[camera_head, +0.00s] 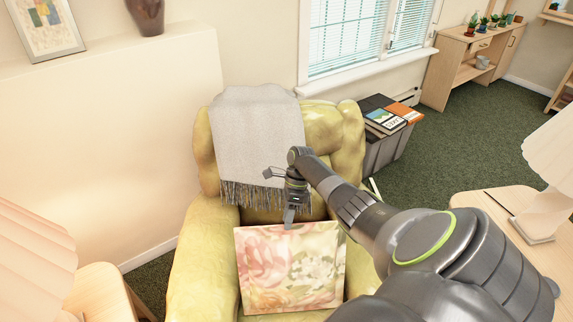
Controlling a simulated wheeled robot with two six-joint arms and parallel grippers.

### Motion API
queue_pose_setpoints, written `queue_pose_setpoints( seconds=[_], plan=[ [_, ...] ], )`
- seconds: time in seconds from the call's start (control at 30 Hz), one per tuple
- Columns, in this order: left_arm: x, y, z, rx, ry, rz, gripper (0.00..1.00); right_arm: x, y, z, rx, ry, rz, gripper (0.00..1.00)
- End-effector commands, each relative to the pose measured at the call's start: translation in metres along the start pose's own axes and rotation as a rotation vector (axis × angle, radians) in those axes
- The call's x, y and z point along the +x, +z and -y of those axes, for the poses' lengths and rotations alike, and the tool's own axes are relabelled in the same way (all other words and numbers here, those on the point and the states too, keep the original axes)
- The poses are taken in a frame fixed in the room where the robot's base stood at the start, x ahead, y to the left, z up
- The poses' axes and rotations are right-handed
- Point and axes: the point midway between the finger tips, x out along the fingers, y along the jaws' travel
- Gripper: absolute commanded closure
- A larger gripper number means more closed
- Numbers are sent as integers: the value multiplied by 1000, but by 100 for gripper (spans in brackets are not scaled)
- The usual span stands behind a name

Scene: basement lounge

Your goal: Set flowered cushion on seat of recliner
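The flowered cushion (290,268), square with pink and cream blooms, is over the seat area of the yellow-green recliner (196,260), between its armrests. Its printed face is toward me and it looks steeply tilted or upright. My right gripper (290,220) is at the middle of the cushion's top edge, with one finger in front of the face. It appears shut on that edge; the other finger is hidden. The cushion hides most of the seat, so I cannot tell whether its lower edge touches it. My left gripper is not in view.
A grey fringed throw (257,135) hangs over the recliner's backrest, just behind my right gripper. A dark bin (380,150) with books on it stands right of the recliner. Lamps on side tables (100,295) flank the front left and the right (485,205).

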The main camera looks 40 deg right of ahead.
Motion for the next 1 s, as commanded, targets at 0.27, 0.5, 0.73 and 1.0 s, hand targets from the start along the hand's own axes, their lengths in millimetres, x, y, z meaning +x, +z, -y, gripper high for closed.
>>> queue_pose_setpoints(
  seconds=[0.27, 0.5, 0.73, 1.0],
  plan=[
    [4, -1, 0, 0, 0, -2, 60, -71, 0, 2, -2, -6, 0, 64],
    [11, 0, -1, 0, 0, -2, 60, -122, 0, 2, -1, -5, 1, 64],
    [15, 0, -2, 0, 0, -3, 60, -147, 0, 1, 0, -2, 1, 64],
    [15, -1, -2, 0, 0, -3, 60, -151, 0, 0, -1, 0, 0, 64]
  ],
)
